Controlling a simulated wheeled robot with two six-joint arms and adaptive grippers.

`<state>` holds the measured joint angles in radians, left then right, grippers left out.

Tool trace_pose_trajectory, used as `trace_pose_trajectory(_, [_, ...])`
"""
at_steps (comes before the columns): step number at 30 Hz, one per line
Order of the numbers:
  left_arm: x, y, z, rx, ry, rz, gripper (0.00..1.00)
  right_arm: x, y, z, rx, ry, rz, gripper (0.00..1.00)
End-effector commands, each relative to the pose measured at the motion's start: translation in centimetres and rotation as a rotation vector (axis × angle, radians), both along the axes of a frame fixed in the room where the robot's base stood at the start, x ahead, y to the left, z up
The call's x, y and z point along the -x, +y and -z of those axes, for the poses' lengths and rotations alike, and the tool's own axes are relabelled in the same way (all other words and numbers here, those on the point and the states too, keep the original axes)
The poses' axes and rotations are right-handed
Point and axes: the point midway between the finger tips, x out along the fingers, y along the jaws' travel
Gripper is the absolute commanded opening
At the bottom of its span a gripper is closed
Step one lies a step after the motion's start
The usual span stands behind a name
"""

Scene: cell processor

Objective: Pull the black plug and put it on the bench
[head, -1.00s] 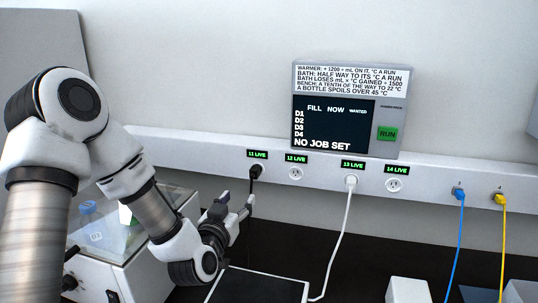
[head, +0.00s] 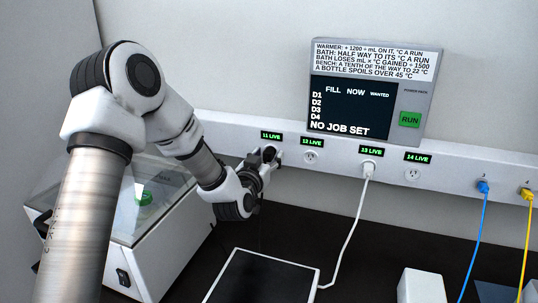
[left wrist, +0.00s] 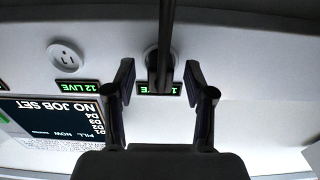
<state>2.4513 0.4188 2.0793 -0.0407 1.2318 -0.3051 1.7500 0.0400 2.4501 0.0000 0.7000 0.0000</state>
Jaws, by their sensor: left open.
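The black plug (head: 269,152) sits in the outlet under the "11 LIVE" label, and my left gripper partly hides it in the head view. In the upside-down left wrist view, a dark plug and cord (left wrist: 165,50) run down from the top edge to the outlet. My left gripper (head: 259,165) is at this outlet. In the wrist view its two fingers (left wrist: 160,82) stand apart, one on each side of the plug's line; I cannot tell whether they touch it. The dark bench (head: 290,232) lies below. My right gripper is not in view.
A white plug (head: 367,170) is in outlet 13. Outlets 12 (head: 311,157) and 14 (head: 412,175) are empty. Blue (head: 483,186) and yellow (head: 527,194) cables are at the right. A black, white-edged pad (head: 265,278) lies on the bench. A clear-lidded box (head: 150,200) is at left.

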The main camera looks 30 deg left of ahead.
Motion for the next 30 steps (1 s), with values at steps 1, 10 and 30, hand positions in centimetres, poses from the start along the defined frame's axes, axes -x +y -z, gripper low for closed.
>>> trace_pose_trajectory(1, [0.0,0.0,0.0,0.000,0.001,0.000,0.54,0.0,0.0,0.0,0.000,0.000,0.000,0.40])
trace_pose_trajectory(10, [0.0,0.0,0.0,0.000,0.001,0.000,0.08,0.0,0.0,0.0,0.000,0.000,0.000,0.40])
trace_pose_trajectory(30, [1.4,-0.4,0.1,0.000,0.002,0.001,0.00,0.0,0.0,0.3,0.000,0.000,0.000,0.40])
